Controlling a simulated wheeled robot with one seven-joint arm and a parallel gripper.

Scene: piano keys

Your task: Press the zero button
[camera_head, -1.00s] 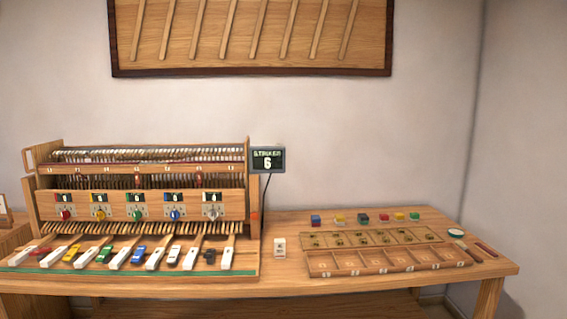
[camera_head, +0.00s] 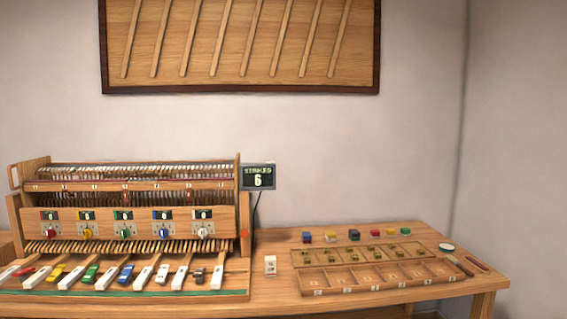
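The piano-like wooden machine (camera_head: 130,213) stands on the left of the table, with colored knobs and small counter windows on its front. A small orange-red button (camera_head: 244,233) shows on its right end post. A small white block with dark marks (camera_head: 270,265) stands on the table right of the machine. I cannot read a zero label on either one. A dark display (camera_head: 258,177) beside the machine reads "STRIKES 6". My gripper is not in view.
A slatted board (camera_head: 240,45) hangs on the wall.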

